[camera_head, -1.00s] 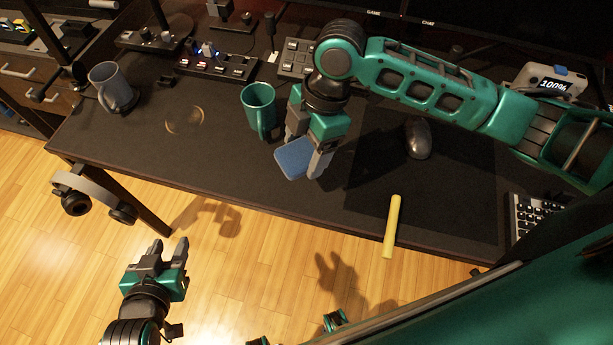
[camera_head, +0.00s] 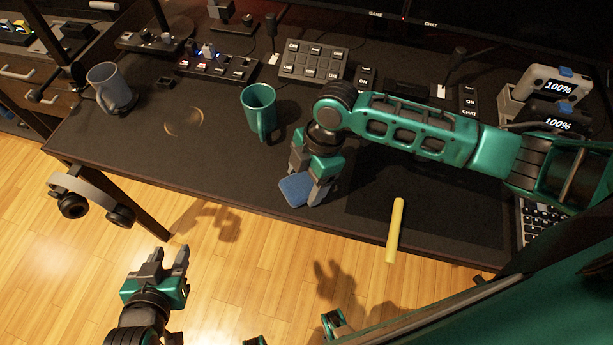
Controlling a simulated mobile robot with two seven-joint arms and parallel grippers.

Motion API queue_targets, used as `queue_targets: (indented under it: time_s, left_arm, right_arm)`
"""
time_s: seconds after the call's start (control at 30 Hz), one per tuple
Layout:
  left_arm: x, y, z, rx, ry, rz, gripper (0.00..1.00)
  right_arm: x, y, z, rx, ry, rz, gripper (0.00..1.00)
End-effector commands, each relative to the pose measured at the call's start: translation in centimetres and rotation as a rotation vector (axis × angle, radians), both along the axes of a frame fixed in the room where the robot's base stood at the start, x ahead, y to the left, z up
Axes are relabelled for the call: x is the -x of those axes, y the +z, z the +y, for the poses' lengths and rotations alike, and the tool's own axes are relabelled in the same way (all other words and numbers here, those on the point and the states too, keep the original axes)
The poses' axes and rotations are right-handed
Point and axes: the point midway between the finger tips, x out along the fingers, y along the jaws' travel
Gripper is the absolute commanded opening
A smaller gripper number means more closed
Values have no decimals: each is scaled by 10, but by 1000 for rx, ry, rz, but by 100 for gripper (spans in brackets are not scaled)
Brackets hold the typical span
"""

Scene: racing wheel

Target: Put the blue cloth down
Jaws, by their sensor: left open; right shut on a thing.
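The blue cloth (camera_head: 295,190) is a small flat square low over the black desk (camera_head: 220,165), near its front edge. My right gripper (camera_head: 310,190) is shut on the cloth's right side and points down. The cloth looks at or just above the desk surface; I cannot tell whether it touches. My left gripper (camera_head: 167,262) is open and empty, over the wooden floor in front of the desk.
A green mug (camera_head: 258,110) stands just behind the cloth, left of my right arm. A grey mug (camera_head: 110,88) stands at the desk's left. A yellow stick (camera_head: 395,230) lies at the front edge. A ring stain (camera_head: 184,122) marks the desk; bare surface surrounds it.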

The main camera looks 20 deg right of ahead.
Motion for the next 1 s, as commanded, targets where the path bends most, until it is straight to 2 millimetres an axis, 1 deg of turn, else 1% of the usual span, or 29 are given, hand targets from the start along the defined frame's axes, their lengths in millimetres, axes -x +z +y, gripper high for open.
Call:
queue_targets:
  time_s: [0.33, 0.37, 0.6, 0.87, 0.97, 1.0]
  left_arm:
    - [1, -3, 0, 0, -1, 1, 43]
    - [0, -3, 0, 0, -1, 1, 43]
    - [0, -3, 0, 1, -1, 0, 43]
    - [0, -3, 0, 0, -1, 0, 43]
    - [0, -1, 0, 0, -1, 0, 43]
    - [0, 1, 0, 0, -1, -1, 43]
  right_arm:
    - [0, -13, 0, 1, -2, 1, 48]
    - [1, -12, 0, 1, -2, 1, 76]
    - [3, -15, -1, 5, -1, 9, 98]
    - [4, -14, -1, 6, -3, 12, 98]
    - [4, -6, -1, 5, -2, 12, 98]
    - [4, 0, -2, 6, -2, 12, 98]
